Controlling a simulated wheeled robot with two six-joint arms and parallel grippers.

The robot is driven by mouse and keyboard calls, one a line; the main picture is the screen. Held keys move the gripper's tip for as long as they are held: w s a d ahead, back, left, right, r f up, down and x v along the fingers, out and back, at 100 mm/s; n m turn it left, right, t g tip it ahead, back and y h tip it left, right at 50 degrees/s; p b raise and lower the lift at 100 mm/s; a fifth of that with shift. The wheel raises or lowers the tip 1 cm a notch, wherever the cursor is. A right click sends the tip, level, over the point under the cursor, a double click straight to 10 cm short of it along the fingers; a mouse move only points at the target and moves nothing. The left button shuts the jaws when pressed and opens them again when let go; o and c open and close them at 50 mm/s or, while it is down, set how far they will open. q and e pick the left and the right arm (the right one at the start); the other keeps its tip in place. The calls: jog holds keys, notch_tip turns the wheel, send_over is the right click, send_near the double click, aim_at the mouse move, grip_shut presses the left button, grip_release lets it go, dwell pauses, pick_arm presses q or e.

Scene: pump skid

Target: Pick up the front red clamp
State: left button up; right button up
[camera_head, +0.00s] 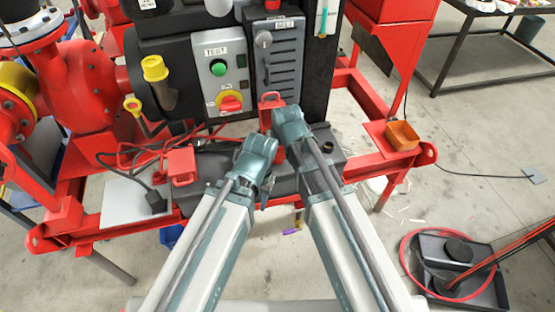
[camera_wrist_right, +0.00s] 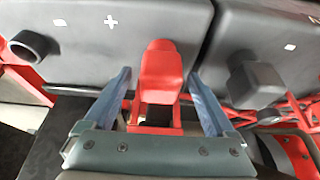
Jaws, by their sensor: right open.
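A red clamp (camera_wrist_right: 161,72) stands between the two fingers of my right gripper (camera_wrist_right: 157,85) in the right wrist view. The fingers are open, one on each side, with a gap to the clamp. In the head view my right gripper (camera_head: 288,122) is over the black battery-like box (camera_head: 328,148), and red parts (camera_head: 271,103) show just beside it. Its fingertips are hidden there. A second red clamp (camera_head: 182,165) lies farther left. My left gripper (camera_head: 257,152) is close beside the right one; its fingers are not clear.
Dark box faces with a plus and a minus mark (camera_wrist_right: 289,47) and dark posts (camera_wrist_right: 255,80) flank the clamp in the wrist view. A control panel (camera_head: 222,75) rises behind. Red cables (camera_head: 130,152) lie left. An orange bin (camera_head: 402,136) sits on the right frame rail.

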jog(key=shift+w+f, duration=0.1)
jog(key=shift+f, duration=0.15)
grip_shut()
dwell(0.3)
